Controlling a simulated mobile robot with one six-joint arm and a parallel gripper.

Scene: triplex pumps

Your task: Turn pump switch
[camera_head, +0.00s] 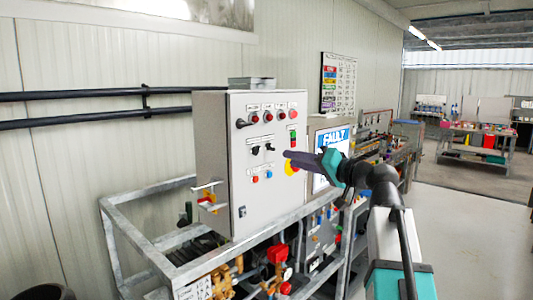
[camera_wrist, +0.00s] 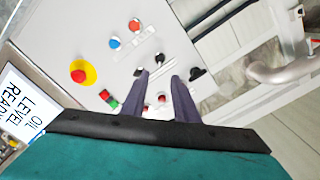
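A grey control box (camera_head: 240,205) carries the pump switches on its front. Two small black switches, one of them the right-hand switch (camera_head: 270,148), sit mid-panel. A black knob (camera_head: 241,123) sits at the upper left. My gripper (camera_head: 287,155) is in front of the panel's right side. In the wrist view my gripper (camera_wrist: 162,76) is open, its two dark fingers apart with nothing gripped. A black switch (camera_wrist: 138,72) shows beside the left fingertip, and another black control (camera_wrist: 197,73) lies just right of the right finger. Contact cannot be told.
A yellow-and-red stop button (camera_wrist: 80,73) and blue button (camera_wrist: 115,42) are close by on the panel. A display screen (camera_head: 331,140) stands right of the box. A grey metal frame (camera_head: 160,262) runs below. Open floor (camera_head: 455,215) lies at right.

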